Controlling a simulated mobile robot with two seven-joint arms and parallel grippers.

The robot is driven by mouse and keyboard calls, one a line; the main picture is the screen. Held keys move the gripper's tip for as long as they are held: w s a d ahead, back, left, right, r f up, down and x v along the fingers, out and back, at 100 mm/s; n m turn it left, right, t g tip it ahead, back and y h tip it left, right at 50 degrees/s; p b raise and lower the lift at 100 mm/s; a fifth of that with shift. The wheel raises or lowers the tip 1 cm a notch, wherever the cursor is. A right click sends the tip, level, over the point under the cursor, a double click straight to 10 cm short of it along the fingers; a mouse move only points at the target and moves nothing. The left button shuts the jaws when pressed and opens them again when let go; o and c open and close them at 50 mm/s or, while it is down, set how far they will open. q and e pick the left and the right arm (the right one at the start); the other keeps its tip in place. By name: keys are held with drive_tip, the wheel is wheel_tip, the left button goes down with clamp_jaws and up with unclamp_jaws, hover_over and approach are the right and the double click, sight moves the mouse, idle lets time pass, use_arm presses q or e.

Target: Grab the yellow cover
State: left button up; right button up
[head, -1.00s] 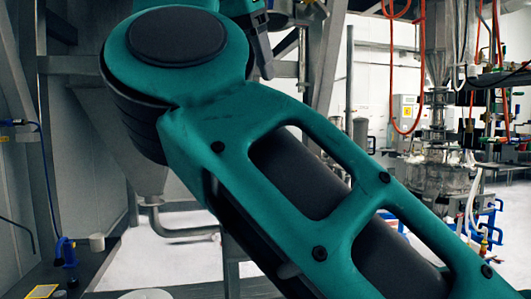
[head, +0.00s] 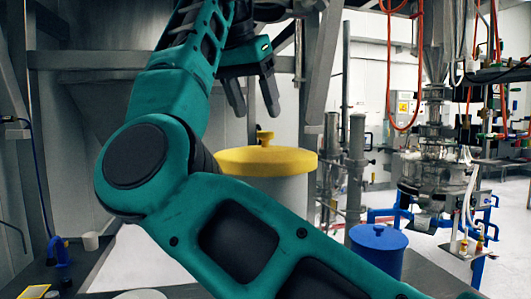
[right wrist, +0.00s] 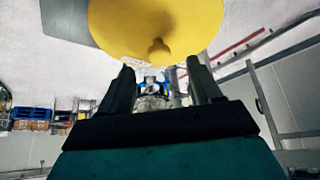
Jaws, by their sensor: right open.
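The yellow cover (head: 266,160) is a round lid with a small knob (head: 264,137) on top. It sits on a pale grey cylindrical container (head: 282,188), partly hidden behind my right arm. My right gripper (head: 254,112) is open and empty, with its fingers pointing down just above the knob and apart from it. In the right wrist view the yellow cover (right wrist: 150,22) fills the top, with its knob ahead of and between the two open fingers (right wrist: 160,85). My left gripper is not in view.
A blue lidded container (head: 378,240) stands to the right of the yellow-covered one. A grey metal post (head: 318,70) rises behind the cover.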

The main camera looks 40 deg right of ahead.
sight(265, 148)
drive_tip(key=x, duration=0.5)
drive_tip(key=shift+d, duration=0.2)
clamp_jaws()
idle(0.4)
